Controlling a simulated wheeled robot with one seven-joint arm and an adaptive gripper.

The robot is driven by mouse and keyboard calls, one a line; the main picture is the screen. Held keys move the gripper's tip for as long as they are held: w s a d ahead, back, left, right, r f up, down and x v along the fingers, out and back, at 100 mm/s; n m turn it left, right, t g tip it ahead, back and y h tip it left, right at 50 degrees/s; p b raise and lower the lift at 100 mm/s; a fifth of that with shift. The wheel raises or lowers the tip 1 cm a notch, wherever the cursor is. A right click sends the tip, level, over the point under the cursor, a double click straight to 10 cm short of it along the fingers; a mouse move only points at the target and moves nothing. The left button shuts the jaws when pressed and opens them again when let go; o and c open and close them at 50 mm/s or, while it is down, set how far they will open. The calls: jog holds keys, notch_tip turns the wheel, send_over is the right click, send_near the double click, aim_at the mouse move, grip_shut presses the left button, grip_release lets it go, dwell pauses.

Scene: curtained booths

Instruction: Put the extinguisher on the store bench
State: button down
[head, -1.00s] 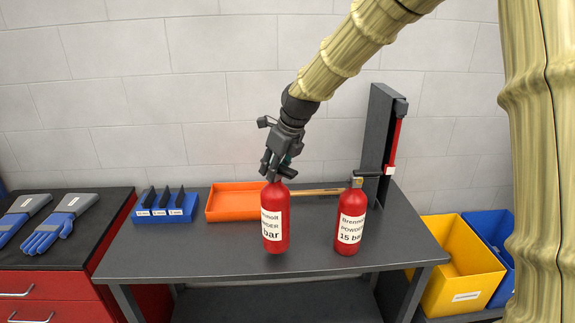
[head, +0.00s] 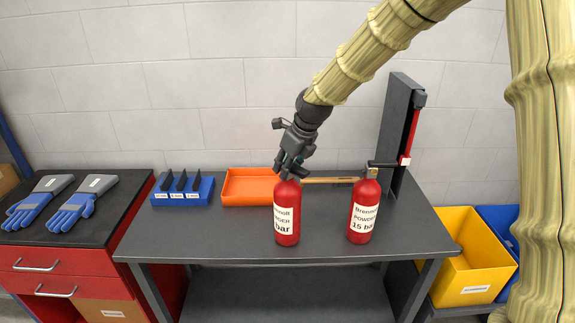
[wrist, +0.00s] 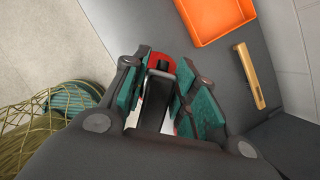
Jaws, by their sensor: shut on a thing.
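A red extinguisher (head: 287,220) with a white label partly turned away is upright at the front middle of a dark grey bench (head: 220,240). My gripper (head: 289,174) is shut on its top from above. I cannot tell whether its base touches the bench. In the wrist view its red and black top (wrist: 164,58) shows between the green-padded fingers (wrist: 160,88). A second red extinguisher (head: 364,208), labelled 15 bar, stands upright to the right with a black valve. It is apart from the held one.
An orange tray (head: 250,203), a blue holder (head: 182,197) and a wooden-handled hammer (head: 330,180) lie behind. A dark upright stand (head: 399,130) rises at the right rear. A red cabinet with a dark top (head: 30,240) carries gloves (head: 72,212). Yellow (head: 470,270) and blue bins are right.

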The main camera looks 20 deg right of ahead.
jog(key=shift+w, duration=0.1)
jog(key=c, duration=1.1)
grip_release()
jog(key=shift+b+v, duration=1.7)
jog(key=shift+v, duration=4.4)
